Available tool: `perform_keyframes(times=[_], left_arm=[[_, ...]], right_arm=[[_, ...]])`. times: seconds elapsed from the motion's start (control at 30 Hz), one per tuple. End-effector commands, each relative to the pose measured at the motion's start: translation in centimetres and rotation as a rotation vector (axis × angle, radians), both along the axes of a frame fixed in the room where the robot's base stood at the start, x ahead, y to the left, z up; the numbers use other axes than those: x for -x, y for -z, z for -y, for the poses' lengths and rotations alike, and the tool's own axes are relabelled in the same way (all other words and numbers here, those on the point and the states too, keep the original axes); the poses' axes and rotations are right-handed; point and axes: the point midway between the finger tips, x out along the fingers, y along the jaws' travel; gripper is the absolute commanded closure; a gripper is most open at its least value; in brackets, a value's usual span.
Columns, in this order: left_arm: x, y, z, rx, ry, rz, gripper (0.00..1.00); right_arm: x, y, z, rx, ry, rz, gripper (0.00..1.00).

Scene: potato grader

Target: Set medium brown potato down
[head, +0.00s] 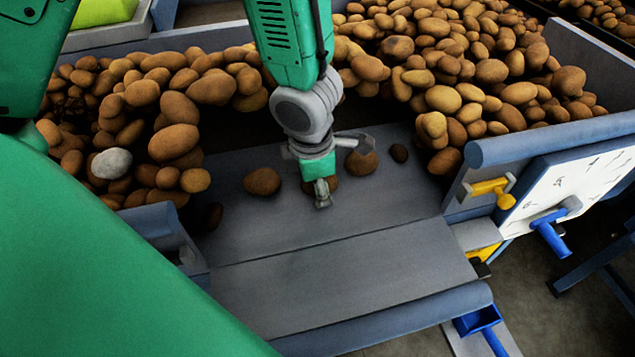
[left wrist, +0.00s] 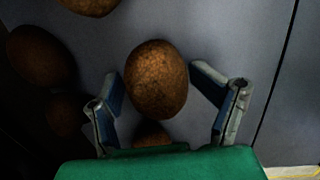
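My left gripper (head: 338,170) hangs over the grey sorting plate (head: 310,215) in the head view, pointing down. A medium brown potato (left wrist: 157,80) lies on the plate between its spread fingers (left wrist: 163,90) in the left wrist view, with gaps showing beside it. In the head view this potato is mostly hidden behind the gripper. My right gripper is not in view.
Heaps of potatoes fill the left (head: 175,141) and the back right (head: 443,98). A pale grey lump (head: 111,163) sits in the left heap. A clock-like panel (head: 570,185) with yellow and blue handles stands at right. The front plate (head: 350,280) is clear.

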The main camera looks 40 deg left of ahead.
Motion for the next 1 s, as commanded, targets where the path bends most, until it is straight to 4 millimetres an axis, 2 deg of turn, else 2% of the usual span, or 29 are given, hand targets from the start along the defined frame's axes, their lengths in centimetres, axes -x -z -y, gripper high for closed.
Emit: perform_keyframes(times=[0.17, 0.4, 0.6, 0.8, 1.0], left_arm=[[0.0, -1.7, 0.2, 0.008, 0.001, 0.0, 0.39], [0.7, -7.4, 0.3, 0.01, 0.0, 0.004, 0.39], [1.2, -11.1, 0.4, 0.009, 0.001, 0.004, 0.39], [1.5, -12.9, 0.4, 0.007, 0.001, 0.003, 0.39], [1.5, -13.1, 0.4, 0.006, 0.002, 0.003, 0.39]], right_arm=[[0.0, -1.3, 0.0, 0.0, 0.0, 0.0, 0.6], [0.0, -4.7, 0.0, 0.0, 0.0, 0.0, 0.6], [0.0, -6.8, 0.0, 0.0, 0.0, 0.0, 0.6], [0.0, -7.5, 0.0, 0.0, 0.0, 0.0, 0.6], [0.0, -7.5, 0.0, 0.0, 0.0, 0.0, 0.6]])
